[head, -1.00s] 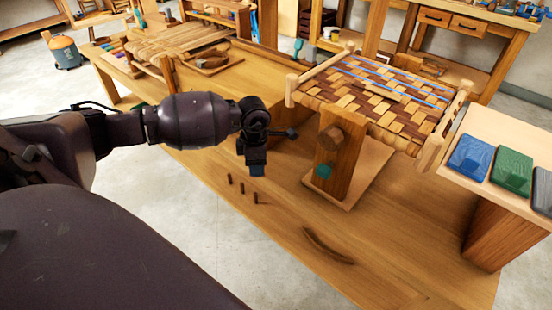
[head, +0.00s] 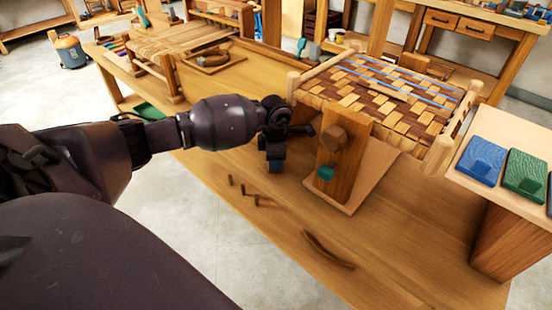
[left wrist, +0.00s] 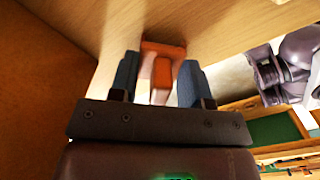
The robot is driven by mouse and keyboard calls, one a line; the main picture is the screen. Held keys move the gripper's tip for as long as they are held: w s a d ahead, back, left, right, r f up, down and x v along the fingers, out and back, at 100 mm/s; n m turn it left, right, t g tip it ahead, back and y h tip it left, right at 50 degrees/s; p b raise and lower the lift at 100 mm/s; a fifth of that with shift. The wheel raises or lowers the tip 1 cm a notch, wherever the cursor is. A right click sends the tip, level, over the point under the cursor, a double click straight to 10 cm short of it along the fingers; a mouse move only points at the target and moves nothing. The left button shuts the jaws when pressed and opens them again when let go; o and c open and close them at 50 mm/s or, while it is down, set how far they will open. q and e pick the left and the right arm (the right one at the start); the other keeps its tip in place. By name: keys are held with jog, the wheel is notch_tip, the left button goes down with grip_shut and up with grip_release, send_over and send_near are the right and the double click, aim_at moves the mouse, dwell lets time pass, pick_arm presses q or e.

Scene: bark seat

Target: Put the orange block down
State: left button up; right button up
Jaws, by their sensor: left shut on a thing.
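The orange block (left wrist: 162,72) shows in the left wrist view, between the two blue fingers of my left gripper (left wrist: 160,82). The gripper is shut on it. The block's far end is close to the wooden bench surface (left wrist: 205,28); I cannot tell whether it touches. In the head view my left gripper (head: 275,160) points down over the bench (head: 240,200), just left of an upright wooden post. The block cannot be made out in the head view. My right gripper is not in view.
The post (head: 342,150) has a round peg and a green piece (head: 325,174). A woven seat (head: 395,95) stands behind it. Small dark pegs (head: 243,188) and a curved strip (head: 327,250) lie in front. A raised board with coloured blocks (head: 483,160) is at right.

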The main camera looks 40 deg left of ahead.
pick_arm(q)
jog(key=o, duration=0.4)
jog(key=shift+f, duration=0.15)
jog(key=o, duration=0.5)
jog(key=shift+r, duration=0.2)
jog(key=shift+r, duration=0.25)
notch_tip(320, 180, up, 7)
jog(key=shift+r+p, duration=0.1)
jog(key=shift+p, duration=0.55)
